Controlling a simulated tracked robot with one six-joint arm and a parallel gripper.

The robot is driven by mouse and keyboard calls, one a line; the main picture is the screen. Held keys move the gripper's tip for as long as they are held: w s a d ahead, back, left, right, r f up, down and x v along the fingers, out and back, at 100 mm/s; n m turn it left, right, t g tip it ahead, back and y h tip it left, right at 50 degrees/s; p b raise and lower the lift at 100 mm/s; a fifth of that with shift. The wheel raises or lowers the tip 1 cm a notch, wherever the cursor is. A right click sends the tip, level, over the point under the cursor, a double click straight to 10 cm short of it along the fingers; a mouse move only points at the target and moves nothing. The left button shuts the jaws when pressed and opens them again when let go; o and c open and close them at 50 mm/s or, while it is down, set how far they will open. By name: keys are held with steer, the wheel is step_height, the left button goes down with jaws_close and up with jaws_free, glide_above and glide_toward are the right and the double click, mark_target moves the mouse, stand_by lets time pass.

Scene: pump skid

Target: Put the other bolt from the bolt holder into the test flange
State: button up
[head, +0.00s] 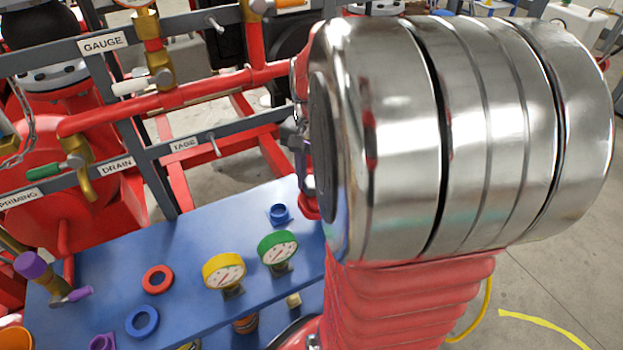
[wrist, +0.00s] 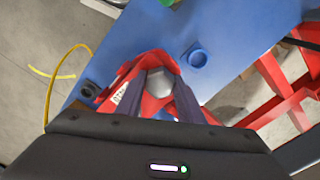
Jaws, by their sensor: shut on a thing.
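My gripper (wrist: 156,84) is shut in the wrist view, its dark fingers inside red parts that carry a white label. A pale grey, rounded thing (wrist: 153,86) shows between the fingers; it looks like the bolt, though most of it is covered. In the head view my arm hides most of the gripper; only a dark and red edge (head: 308,200) shows over the blue table. A blue round socket (wrist: 197,58) stands beside the gripper; it also shows in the head view (head: 279,214). I cannot tell whether it is the bolt holder. I cannot make out the test flange.
The blue table (head: 190,240) carries a green gauge (head: 278,250), a yellow gauge (head: 224,270), a red ring (head: 158,279) and a blue ring (head: 142,322). A dark block with a hole (wrist: 88,90) sits at its edge. Red and grey pipework (head: 180,100) stands behind.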

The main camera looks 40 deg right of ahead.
steer(key=o, duration=1.2)
steer(key=shift+c, duration=0.2)
steer(key=shift+r, duration=0.1)
step_height(320, 180, up, 14)
steer(key=shift+f, duration=0.25)
